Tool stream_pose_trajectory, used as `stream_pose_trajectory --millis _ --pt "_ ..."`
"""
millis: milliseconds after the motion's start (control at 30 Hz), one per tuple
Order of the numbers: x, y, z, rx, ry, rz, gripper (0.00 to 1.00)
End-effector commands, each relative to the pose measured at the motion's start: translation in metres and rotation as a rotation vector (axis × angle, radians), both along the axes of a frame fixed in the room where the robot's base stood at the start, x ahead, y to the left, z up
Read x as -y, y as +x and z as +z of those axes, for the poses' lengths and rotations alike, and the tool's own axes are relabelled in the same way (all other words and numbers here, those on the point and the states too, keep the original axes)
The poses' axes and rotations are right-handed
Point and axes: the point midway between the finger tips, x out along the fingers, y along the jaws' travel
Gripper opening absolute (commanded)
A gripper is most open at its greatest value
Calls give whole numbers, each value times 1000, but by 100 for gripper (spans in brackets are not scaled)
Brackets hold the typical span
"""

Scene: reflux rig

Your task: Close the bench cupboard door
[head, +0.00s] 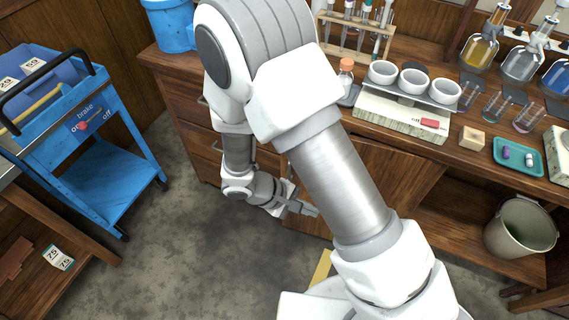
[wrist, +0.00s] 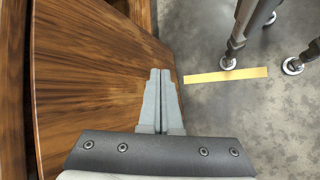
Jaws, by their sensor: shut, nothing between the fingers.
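The bench cupboard door (head: 385,182) is a brown wooden panel in the bench front, partly hidden behind my arm in the head view. In the wrist view the wooden door (wrist: 95,85) fills the left side, with a darker gap and more wood beyond its left edge. How far it stands open I cannot tell. My gripper (head: 312,210) is low in front of the bench, beside the door. In the wrist view my gripper (wrist: 160,72) is shut and empty, its fingertips close to the door's right edge; whether they touch it is unclear.
A blue trolley (head: 100,170) stands at the left. A bucket (head: 520,226) sits in the open bay at the right. Glassware, white cups (head: 413,82) and a teal tray (head: 517,157) are on the bench top. Grey floor (head: 190,250) with a yellow strip (wrist: 225,75) is open before the bench.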

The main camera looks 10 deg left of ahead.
Motion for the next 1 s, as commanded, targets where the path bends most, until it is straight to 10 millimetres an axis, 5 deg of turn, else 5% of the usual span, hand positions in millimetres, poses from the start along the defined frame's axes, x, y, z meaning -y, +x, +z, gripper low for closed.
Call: stream_pose_trajectory --millis 233,500,700,1000 --pt "-22 43 -14 -200 -268 754 0" --pt "-85 73 -14 -282 -619 1406 0" --pt "-113 76 -10 -281 -755 1595 0" --pt "-109 106 -28 -281 -768 1609 0"
